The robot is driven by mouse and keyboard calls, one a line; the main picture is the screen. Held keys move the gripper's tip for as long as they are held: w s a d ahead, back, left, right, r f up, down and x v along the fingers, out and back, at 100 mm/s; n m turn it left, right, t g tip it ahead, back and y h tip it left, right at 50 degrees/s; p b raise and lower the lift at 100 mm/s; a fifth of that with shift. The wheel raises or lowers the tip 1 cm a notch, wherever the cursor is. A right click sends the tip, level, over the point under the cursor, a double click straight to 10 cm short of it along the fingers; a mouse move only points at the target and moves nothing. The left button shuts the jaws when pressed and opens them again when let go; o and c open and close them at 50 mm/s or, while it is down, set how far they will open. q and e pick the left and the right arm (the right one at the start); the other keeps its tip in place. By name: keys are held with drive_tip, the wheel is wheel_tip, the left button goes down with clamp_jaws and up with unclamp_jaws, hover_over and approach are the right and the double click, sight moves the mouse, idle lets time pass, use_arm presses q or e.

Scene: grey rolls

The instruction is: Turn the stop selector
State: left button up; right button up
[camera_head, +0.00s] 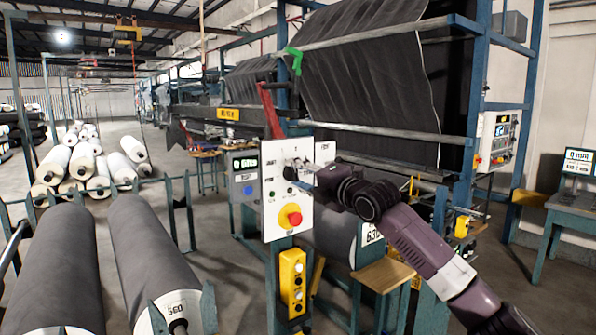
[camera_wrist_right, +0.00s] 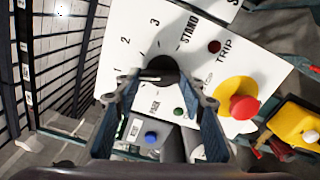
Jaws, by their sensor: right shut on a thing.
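The white control panel (camera_head: 272,222) stands on a blue post in the middle of the head view. It also fills the middle of the right wrist view (camera_wrist_right: 185,25). The selector is a dark round knob (camera_wrist_right: 160,66) with marks and printed numbers such as 2 and 3 around it. My right gripper (camera_wrist_right: 163,80) reaches the panel from the right, with a finger on each side of the knob, shut on it. The fingers partly hide the knob, and its pointing direction cannot be read. My left gripper is in neither view.
A red stop button (camera_wrist_right: 243,107) on a yellow base sits close beside the right finger. A grey box with a blue button (camera_wrist_right: 151,137) adjoins the panel. A yellow button box (camera_head: 292,283) hangs below.

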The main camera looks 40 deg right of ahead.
drive_tip(key=shift+a+f, duration=0.1)
drive_tip(key=shift+f, duration=0.15)
idle(0.3)
drive_tip(key=o, duration=0.9)
drive_tip(key=shift+o, duration=1.3)
drive_tip(key=shift+r, duration=0.15)
drive_tip(key=s, duration=0.7)
drive_tip(key=shift+s, duration=0.25)
